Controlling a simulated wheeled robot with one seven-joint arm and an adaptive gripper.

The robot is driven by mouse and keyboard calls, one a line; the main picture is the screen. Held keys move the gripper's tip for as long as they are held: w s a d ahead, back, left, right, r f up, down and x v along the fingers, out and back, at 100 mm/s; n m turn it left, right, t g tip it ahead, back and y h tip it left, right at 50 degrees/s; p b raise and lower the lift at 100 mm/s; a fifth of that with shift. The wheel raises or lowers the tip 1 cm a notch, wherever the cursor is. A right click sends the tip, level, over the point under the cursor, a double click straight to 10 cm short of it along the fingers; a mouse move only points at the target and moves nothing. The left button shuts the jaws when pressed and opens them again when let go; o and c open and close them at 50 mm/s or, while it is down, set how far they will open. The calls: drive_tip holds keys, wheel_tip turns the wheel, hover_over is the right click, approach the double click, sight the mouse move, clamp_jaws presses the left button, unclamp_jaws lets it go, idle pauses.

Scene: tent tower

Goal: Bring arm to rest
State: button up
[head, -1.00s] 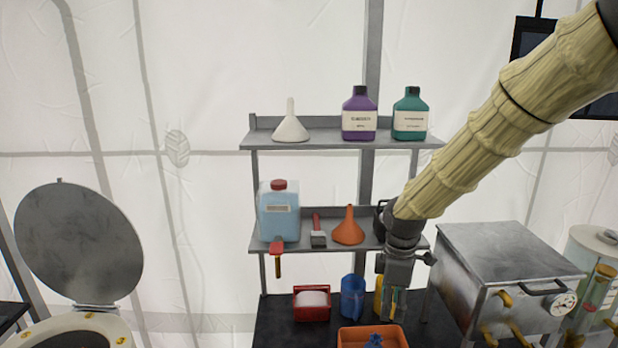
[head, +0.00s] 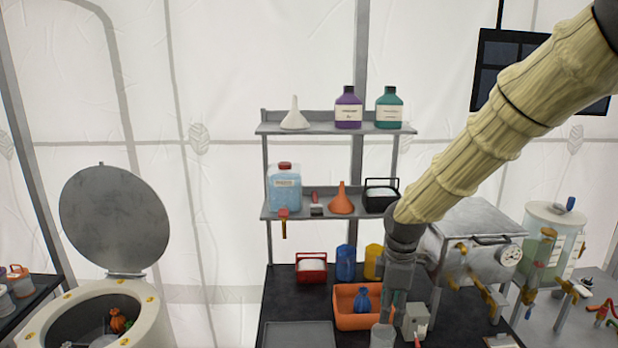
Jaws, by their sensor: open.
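My gripper (head: 393,308) hangs from the end of my arm, pointing down over the dark bench (head: 286,328). Its fingers are open, and nothing is seen held between them. It is in front of the right end of the orange tray (head: 343,317), which holds a dark blue bundle (head: 362,300). A pale cup-like object (head: 382,338) appears just below the fingertips, cut by the frame edge. I cannot tell whether the fingers touch it. My arm reaches in from the upper right.
A two-level shelf (head: 325,128) with bottles and funnels stands behind the bench. A metal box with a gauge (head: 478,250) is close on the right. A round vessel with a raised lid (head: 116,220) stands at left. A dark screen (head: 500,60) hangs at upper right.

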drive_tip(key=s+a+f+m+y+b, duration=0.1)
drive_tip(key=s+f+m+b, duration=0.3)
drive_tip(key=f, duration=1.2)
drive_tip(key=s+f+m+y+b, duration=0.1)
drive_tip(key=s+f+m+b, duration=0.15)
drive_tip(key=s+f, duration=0.9)
drive_tip(key=s+d+f+m+h+b, duration=0.1)
drive_tip(key=s+d+f+m+b, duration=0.1)
drive_tip(key=s+f, duration=0.7)
drive_tip(key=s+d+f+m+b, duration=0.2)
drive_tip(key=s+f+m+b, duration=0.3)
drive_tip(key=s+f, duration=0.5)
wheel_tip(320, 180, down, 6)
drive_tip(key=shift+s+d+f+m+h, duration=0.2)
drive_tip(key=shift+s+m+h, duration=0.15)
drive_tip(key=shift+m, duration=0.6)
